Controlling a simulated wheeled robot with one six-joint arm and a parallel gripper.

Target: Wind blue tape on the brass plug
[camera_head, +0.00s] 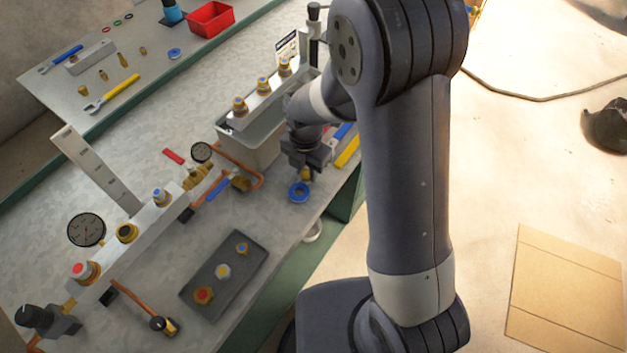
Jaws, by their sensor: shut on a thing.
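My gripper (306,172) points down over the bench's right edge, near the middle of the picture. It is shut on a small brass piece, which looks like the brass plug (306,175); the jaws and wrist hide most of it. A roll of blue tape (299,192) lies on the bench just below the gripper. The plug is above the roll or very close to it; I cannot tell if they touch. Any tape on the plug's thread is too small to see.
A dark tray (209,300) holds several small fittings. A manifold with a gauge (86,230) stands at left. A grey tank (251,146) with brass fittings stands behind the gripper. A blue-handled valve (216,190) and copper pipe are close by. A red bin (209,19) is at the back.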

